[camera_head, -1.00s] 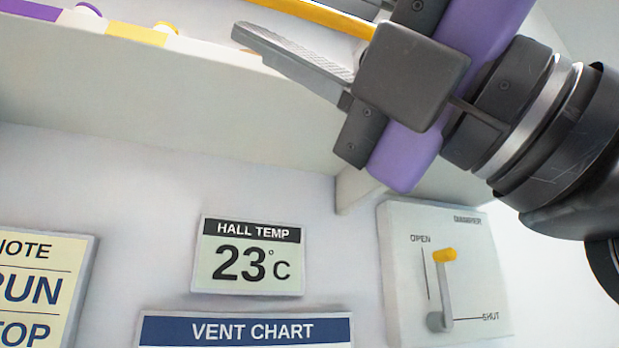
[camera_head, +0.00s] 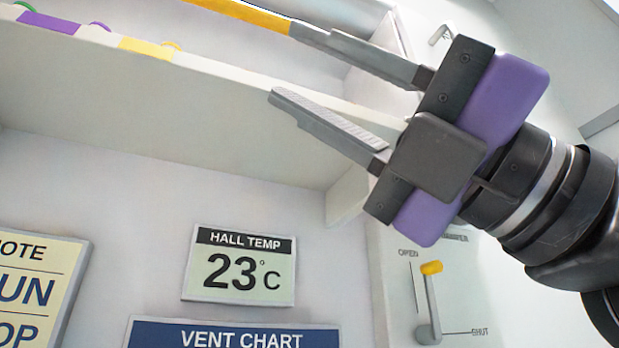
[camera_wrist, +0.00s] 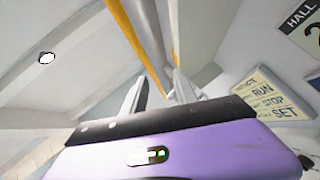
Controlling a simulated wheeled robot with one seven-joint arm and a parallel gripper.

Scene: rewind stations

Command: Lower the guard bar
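The yellow guard bar (camera_head: 245,13) slants across the top of the head view, and its right end runs behind the upper finger. In the wrist view a yellow bar (camera_wrist: 126,30) runs down from the top toward the fingertips, left of a grey cylinder. My gripper (camera_head: 283,62) is open, with a clear gap between its two fingers. The upper finger overlaps the bar in the picture, and the lower finger is well below it. I cannot tell whether the bar is touched. The fingers also show in the wrist view (camera_wrist: 156,90).
A pale ledge (camera_head: 180,115) crosses below the bar, with coloured bands along its top. A lever panel (camera_head: 455,305) is beneath my wrist. A temperature sign (camera_head: 240,267), a vent chart (camera_head: 220,336) and a note sign (camera_head: 35,290) hang on the wall.

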